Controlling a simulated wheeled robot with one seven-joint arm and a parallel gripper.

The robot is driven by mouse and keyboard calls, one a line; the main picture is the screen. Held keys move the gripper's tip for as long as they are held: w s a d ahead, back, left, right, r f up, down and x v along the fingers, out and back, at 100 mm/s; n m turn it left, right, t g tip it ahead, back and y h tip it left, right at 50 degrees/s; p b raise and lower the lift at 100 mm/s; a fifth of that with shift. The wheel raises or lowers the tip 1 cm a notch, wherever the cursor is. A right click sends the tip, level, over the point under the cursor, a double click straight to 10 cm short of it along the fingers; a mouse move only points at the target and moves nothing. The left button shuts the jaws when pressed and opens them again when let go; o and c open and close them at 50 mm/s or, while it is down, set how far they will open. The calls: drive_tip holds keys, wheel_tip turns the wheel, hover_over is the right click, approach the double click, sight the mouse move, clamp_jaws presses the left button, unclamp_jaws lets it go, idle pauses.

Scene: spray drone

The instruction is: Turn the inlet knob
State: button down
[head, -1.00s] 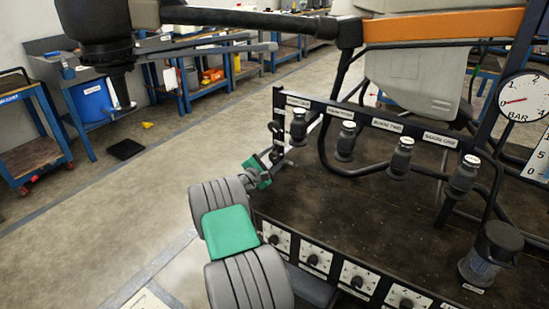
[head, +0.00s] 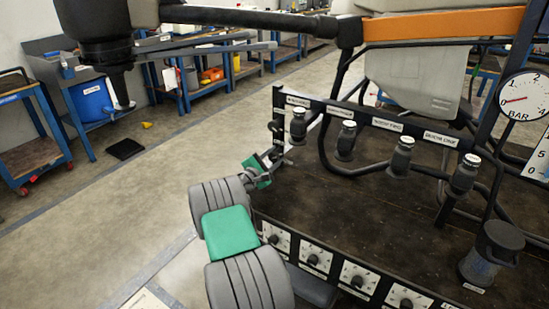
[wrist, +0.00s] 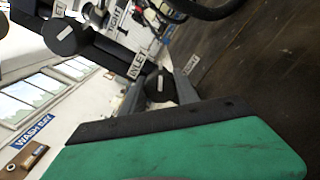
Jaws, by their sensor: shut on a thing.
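The inlet knob (wrist: 158,86) is a small dark round knob with a pale mark, beside a white INLET label (wrist: 137,67) in the wrist view. My gripper (wrist: 160,82) has its two grey fingers on either side of this knob and is shut on it. In the head view, my gripper (head: 281,161) is at the left end of the black valve frame (head: 279,112), low by its post. The knob is too small and too covered by the fingers to make out there.
Another dark knob (wrist: 67,37) sits close by on the same frame. Several hanging valves, such as the leftmost one (head: 298,124), line the rail right of my gripper. A row of dials (head: 313,260) runs along the front edge.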

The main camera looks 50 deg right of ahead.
drive_tip(key=m+b, duration=0.2)
drive_tip(key=m, duration=0.1)
drive_tip(key=m+b, duration=0.1)
drive_tip(key=m, duration=0.1)
drive_tip(key=shift+f, duration=0.25)
drive_tip(key=m+b, duration=0.4)
drive_tip(key=m, duration=0.2)
drive_tip(key=shift+a, duration=0.1)
idle(0.4)
drive_tip(key=c, duration=1.2)
unclamp_jaws()
drive_tip(key=shift+r, duration=0.1)
drive_tip(key=o, duration=0.3)
drive_tip(key=shift+r, duration=0.1)
drive_tip(key=a, duration=0.5)
drive_tip(key=a+p, duration=0.1)
drive_tip(key=a, duration=0.1)
drive_tip(key=shift+s+a, duration=0.35)
drive_tip(key=shift+s, duration=0.05)
